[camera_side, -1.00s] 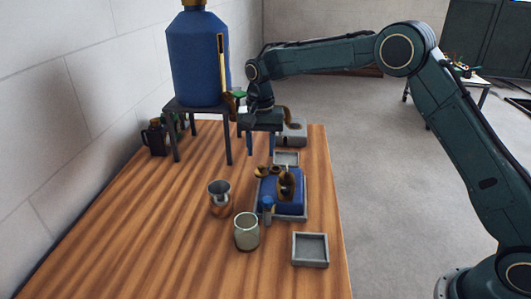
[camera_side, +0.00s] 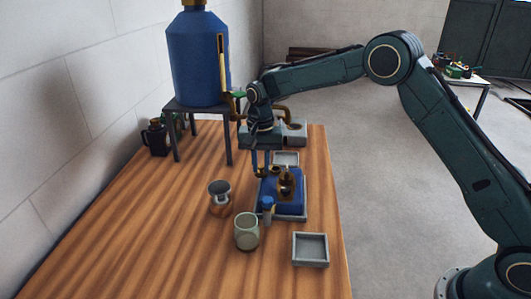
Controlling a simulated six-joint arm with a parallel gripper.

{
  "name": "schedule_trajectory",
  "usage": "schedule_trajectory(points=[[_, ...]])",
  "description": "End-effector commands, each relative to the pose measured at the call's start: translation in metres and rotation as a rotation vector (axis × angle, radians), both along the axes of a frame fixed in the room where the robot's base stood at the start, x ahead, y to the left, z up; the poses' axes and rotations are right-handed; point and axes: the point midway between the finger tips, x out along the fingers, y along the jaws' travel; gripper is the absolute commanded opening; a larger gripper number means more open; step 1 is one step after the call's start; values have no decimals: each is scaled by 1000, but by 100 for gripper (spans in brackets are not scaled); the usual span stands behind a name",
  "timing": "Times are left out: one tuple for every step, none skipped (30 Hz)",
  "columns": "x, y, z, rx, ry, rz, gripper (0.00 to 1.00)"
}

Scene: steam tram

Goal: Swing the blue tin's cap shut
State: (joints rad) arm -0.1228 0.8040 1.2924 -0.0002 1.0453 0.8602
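The blue tin (camera_side: 290,205) sits on a grey tray (camera_side: 305,214) right of the table's middle. Brass parts (camera_side: 286,182) show on its top. Which of them is the cap, and how far it stands open, is too small to tell. My gripper (camera_side: 261,173) points down at the tin's back left corner, its two blue fingers apart with a narrow gap. The fingertips are close to the brass parts at that corner and partly cover them. I cannot tell whether they touch.
A small blue bottle (camera_side: 267,210) stands at the tin's front left. A metal cup (camera_side: 219,196) and a pale jar (camera_side: 246,232) stand left of it. An empty square tray (camera_side: 311,265) lies in front. A large blue tank (camera_side: 198,62) stands on a dark stand behind. The left foreground is clear.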

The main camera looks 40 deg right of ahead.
Motion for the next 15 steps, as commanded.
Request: schedule_trajectory(points=[[0, 0, 0, 0, 0, 0, 0], [0, 0, 0, 0, 0, 0, 0], [0, 0, 0, 0, 0, 0, 0], [0, 0, 0, 0, 0, 0, 0], [0, 0, 0, 0, 0, 1, 0], [0, 0, 0, 0, 0, 2, 0], [0, 0, 0, 0, 0, 4, 0], [0, 0, 0, 0, 0, 6, 0], [0, 0, 0, 0, 0, 11, 0], [0, 0, 0, 0, 0, 16, 0], [-1, -1, 0, 0, 0, 23, 0], [-1, -1, 1, 0, 0, 32, 0], [-1, -1, 1, 0, 0, 39, 0], [-1, -1, 1, 0, 0, 50, 0], [-2, -1, 1, 0, 0, 65, 0]])
